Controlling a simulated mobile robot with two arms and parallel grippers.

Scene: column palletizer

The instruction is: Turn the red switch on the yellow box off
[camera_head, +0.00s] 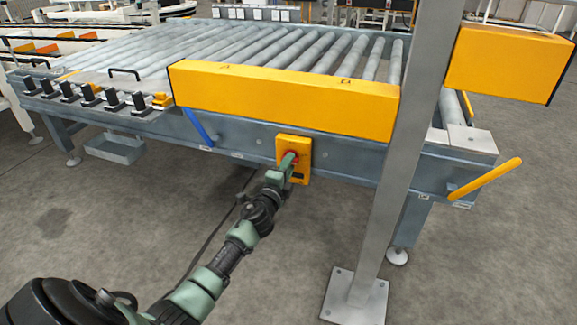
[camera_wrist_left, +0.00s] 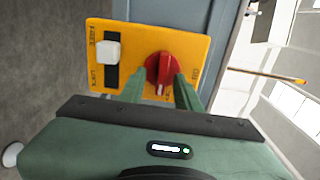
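The yellow box (camera_head: 305,175) is mounted on the side of the conveyor frame. In the left wrist view its yellow face (camera_wrist_left: 130,35) carries a red rotary switch (camera_wrist_left: 163,68) with a raised grip, and a white block on a black slot to its left. In the head view the red switch is mostly hidden behind my left gripper (camera_head: 291,158). In the left wrist view the left gripper (camera_wrist_left: 161,84) has its green fingers apart, one on each side of the switch, with the tips close to its rim. Contact cannot be told. My right gripper is in neither view.
A roller conveyor (camera_head: 260,128) with a long yellow guard (camera_head: 285,95) stands above the box. A grey post (camera_head: 395,175) with a floor plate is to the right. A yellow bar (camera_head: 485,179) juts out beyond it. The floor in front is clear.

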